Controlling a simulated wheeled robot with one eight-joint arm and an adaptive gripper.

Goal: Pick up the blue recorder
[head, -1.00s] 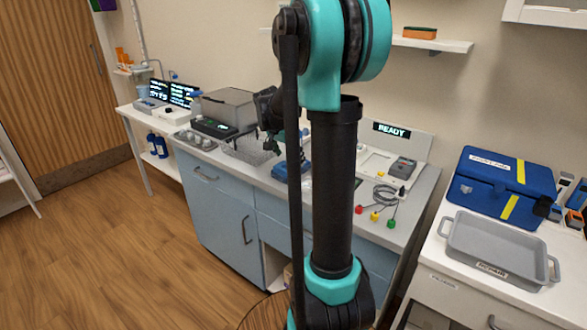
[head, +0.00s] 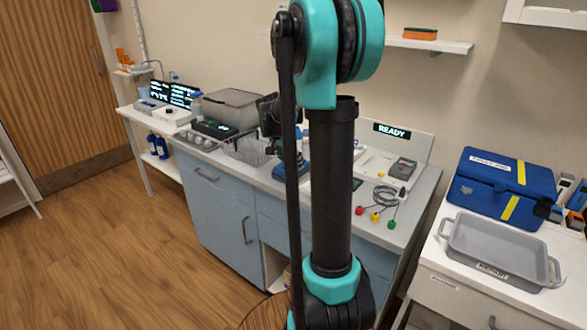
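A blue object (head: 280,173), likely the blue recorder, lies on the white counter behind my arm. My upright arm hides part of it. My gripper (head: 279,150) is dark and mostly hidden behind my arm's thin rod and thick link. It is over or close to the blue object. I cannot tell whether it touches it, or whether its fingers are open or shut.
A wire basket (head: 248,152) and a grey box (head: 228,108) stand left of the gripper. A grey device (head: 403,168) and coloured leads (head: 378,206) lie to the right. A blue case (head: 490,185) and an empty grey tray (head: 500,250) are on the right cabinet.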

